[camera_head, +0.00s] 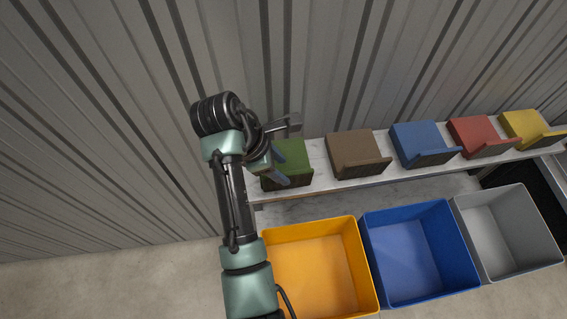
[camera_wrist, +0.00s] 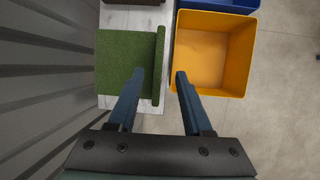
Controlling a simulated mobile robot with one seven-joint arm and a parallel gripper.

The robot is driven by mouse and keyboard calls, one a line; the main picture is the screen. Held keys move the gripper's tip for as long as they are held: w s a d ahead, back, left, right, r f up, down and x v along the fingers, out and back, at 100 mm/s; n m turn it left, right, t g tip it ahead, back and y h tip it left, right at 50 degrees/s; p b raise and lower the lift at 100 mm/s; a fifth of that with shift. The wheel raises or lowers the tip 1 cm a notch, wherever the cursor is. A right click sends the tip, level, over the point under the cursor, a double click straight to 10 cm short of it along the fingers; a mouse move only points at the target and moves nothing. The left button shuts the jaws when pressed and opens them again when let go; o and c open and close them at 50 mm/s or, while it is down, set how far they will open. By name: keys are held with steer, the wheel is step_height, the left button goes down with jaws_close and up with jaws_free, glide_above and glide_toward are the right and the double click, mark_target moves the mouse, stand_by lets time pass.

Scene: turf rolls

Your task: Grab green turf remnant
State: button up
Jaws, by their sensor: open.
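The green turf remnant (camera_head: 293,153) sits at the left end of a pale shelf, partly hidden behind my gripper in the head view. In the wrist view the green turf remnant (camera_wrist: 122,62) lies flat with a raised, rolled edge along its right side. My gripper (camera_head: 287,152) is open and empty beside and over it. In the wrist view my gripper's fingertips (camera_wrist: 160,73) are spread, the left one overlapping the turf near its rolled edge and the right one over the orange bin. I cannot tell whether a finger touches the turf.
Brown (camera_head: 357,153), blue (camera_head: 420,142), red (camera_head: 480,135) and yellow (camera_head: 528,127) pieces stand along the shelf (camera_head: 318,154). Orange (camera_head: 375,290), blue (camera_head: 472,265) and grey (camera_head: 550,240) bins stand in front. A corrugated wall (camera_head: 330,60) rises close behind.

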mark_target(289, 174)
steer(key=x, duration=0.3)
steer(key=p+x, duration=0.1)
steer(key=x, duration=0.2)
steer(key=shift+w+d+f, duration=0.2)
steer(key=shift+d, duration=0.15)
steer(key=shift+d+f, duration=0.1)
steer(key=shift+f, duration=0.3)
steer(key=shift+f+p, duration=0.25)
steer(key=shift+p, duration=0.1)
jaws_close()
